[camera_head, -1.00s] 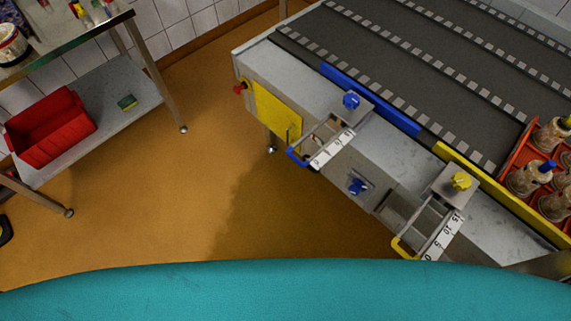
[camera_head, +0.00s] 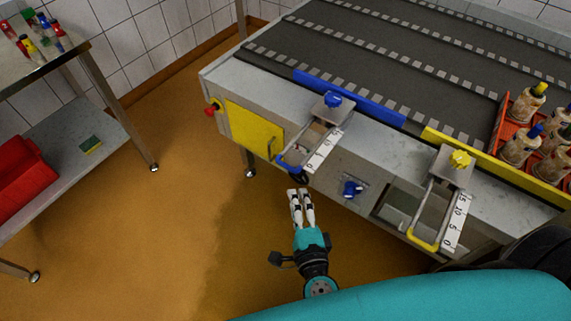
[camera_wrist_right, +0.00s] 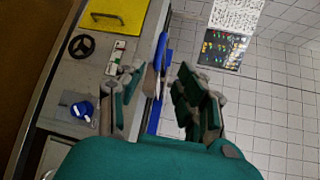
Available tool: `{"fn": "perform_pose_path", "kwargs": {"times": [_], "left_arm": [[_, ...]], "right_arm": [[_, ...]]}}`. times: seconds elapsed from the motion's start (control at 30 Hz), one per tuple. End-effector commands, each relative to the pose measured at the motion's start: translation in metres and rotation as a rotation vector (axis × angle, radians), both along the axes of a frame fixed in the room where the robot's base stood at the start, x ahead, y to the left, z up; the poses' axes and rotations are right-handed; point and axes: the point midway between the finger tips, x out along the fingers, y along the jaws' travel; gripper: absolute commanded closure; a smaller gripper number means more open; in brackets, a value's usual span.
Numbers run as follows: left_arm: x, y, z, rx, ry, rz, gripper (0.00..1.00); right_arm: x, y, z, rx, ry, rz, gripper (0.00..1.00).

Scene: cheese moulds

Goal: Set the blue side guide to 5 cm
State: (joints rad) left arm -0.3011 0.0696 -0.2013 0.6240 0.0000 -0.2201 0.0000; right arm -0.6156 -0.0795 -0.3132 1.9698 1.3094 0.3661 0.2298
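The blue side guide is a blue rail (camera_head: 350,97) along the near edge of the conveyor. It has a blue clamp knob (camera_head: 333,99) on a metal bracket, a blue pull handle (camera_head: 288,166) and a white number scale (camera_head: 324,152). The scale reading is too small to tell. My right gripper (camera_head: 300,194) is below the blue handle, in front of the machine, apart from the handle. In the right wrist view its fingers (camera_wrist_right: 158,92) stand apart, with part of the blue rail (camera_wrist_right: 153,122) showing between them. My left gripper is not in view.
A yellow guide (camera_head: 480,162) with its own knob and scale sits to the right. A blue switch (camera_head: 352,188) and a black handwheel (camera_head: 299,180) are on the machine front. A shelf table (camera_head: 60,150) stands left; the floor between is clear.

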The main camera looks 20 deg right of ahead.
Motion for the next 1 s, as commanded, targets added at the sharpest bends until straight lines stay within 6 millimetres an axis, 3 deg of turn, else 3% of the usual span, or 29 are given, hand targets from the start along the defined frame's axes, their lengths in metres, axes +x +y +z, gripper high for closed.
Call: {"fn": "perform_pose_path", "kwargs": {"times": [0.3,0.5,0.7,1.0], "left_arm": [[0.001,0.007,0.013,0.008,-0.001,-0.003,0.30],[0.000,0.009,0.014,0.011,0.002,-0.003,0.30],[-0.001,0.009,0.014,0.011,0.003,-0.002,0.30],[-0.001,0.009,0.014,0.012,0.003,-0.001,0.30]], "right_arm": [[0.072,-0.007,-0.008,0.000,-0.003,0.001,0.64],[0.105,-0.011,-0.016,-0.001,-0.002,0.001,0.64],[0.122,-0.013,-0.019,-0.003,-0.001,0.001,0.64],[0.124,-0.014,-0.020,-0.002,0.000,0.001,0.64]]}}
